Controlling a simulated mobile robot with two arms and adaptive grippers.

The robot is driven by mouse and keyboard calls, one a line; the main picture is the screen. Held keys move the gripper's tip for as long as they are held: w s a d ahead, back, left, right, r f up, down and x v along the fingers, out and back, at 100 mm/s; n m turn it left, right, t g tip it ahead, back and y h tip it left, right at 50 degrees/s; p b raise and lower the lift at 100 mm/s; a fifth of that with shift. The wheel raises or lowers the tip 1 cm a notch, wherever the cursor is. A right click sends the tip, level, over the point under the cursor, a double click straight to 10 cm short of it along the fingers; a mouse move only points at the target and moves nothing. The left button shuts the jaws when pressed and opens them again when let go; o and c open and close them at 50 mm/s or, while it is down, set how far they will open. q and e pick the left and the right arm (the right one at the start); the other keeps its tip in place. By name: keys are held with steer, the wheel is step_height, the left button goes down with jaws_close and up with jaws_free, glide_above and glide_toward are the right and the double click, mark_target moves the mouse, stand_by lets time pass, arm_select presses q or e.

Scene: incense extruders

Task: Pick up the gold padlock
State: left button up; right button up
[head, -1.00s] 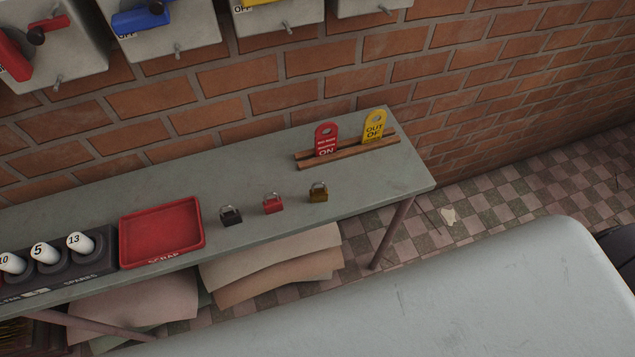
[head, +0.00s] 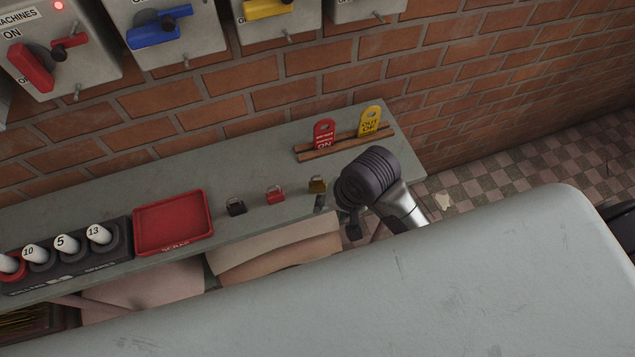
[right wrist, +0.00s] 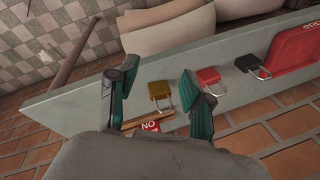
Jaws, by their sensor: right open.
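In the right wrist view the gold padlock (right wrist: 160,91) shows between the two fingers, apart from both. My right gripper (head: 335,212) is open and empty, just right of and in front of the gold padlock in the head view. In the right wrist view its fingers (right wrist: 160,98) are spread wide with teal pads. My left gripper is not in view.
A red scrap tray (head: 208,213) lies further left. A wooden rack (head: 300,154) holds a red tag (head: 324,134) and a yellow tag (head: 370,121) behind.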

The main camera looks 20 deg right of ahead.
steer(key=w+a+r+m+g, duration=0.1)
steer(key=w+a+r+m, duration=0.1)
steer(key=w+m, duration=0.4)
steer(key=m+g+h, duration=0.1)
steer(key=m+h, duration=0.1)
steer(key=m, duration=0.6)
glide_toward(320, 183)
steer(key=f, duration=0.2)
steer(key=w+f, duration=0.1)
steer(key=f, duration=0.2)
steer(key=shift+a+f, duration=0.15)
steer(key=shift+f, duration=0.1)
steer(key=shift+s+f+p, duration=0.15)
steer(key=shift+f+p, duration=0.2)
steer(key=shift+f, duration=1)
steer(key=shift+s+f+p, duration=0.2)
steer(key=shift+f+p, duration=0.15)
steer(key=shift+f, duration=1.05)
steer(key=shift+c, duration=0.3)
jaws_close()
